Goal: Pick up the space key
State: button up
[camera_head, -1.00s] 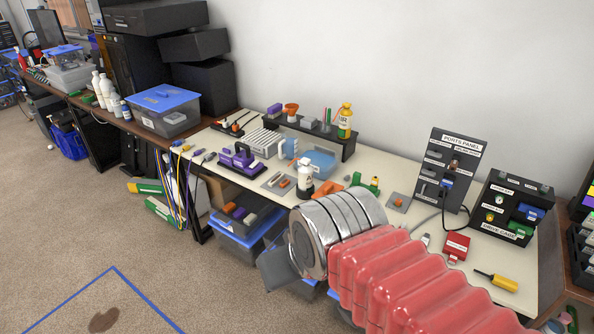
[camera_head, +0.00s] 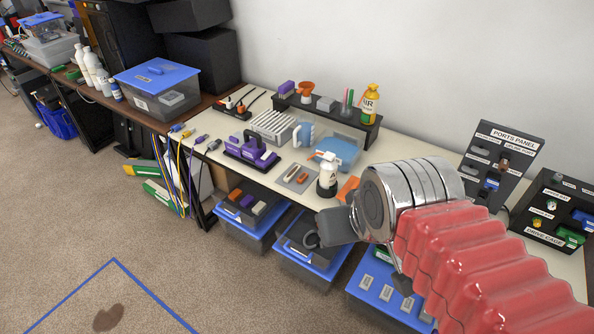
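I cannot make out a space key for certain in this view. Several small grey pieces with light labels (camera_head: 388,292) lie on a blue-topped bin (camera_head: 362,289) under the table's front edge; they are too small to read. My gripper (camera_head: 325,230) is the dark grey end at the left of my shiny metal wrist. It hangs at the bench's front edge, above the bins. I see it from the side, so its finger gap is not clear. I see nothing held in it. My red ribbed arm covers the right part of the bench.
The cream bench (camera_head: 262,182) holds a purple-and-black tool (camera_head: 250,152), a white spray bottle (camera_head: 327,178), a black shelf (camera_head: 325,122) and a ports panel (camera_head: 505,150). Blue-lidded bins (camera_head: 250,215) stand beneath. The carpet (camera_head: 60,220) at the left is clear.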

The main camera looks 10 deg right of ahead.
aim_at(297, 167)
jog(key=u, duration=0.05)
jog(key=k, duration=0.65)
jog(key=u, duration=0.3)
jog(key=i, duration=0.55)
jog(key=u, duration=0.55)
jog(key=i, duration=2)
jog(key=z, duration=0.3)
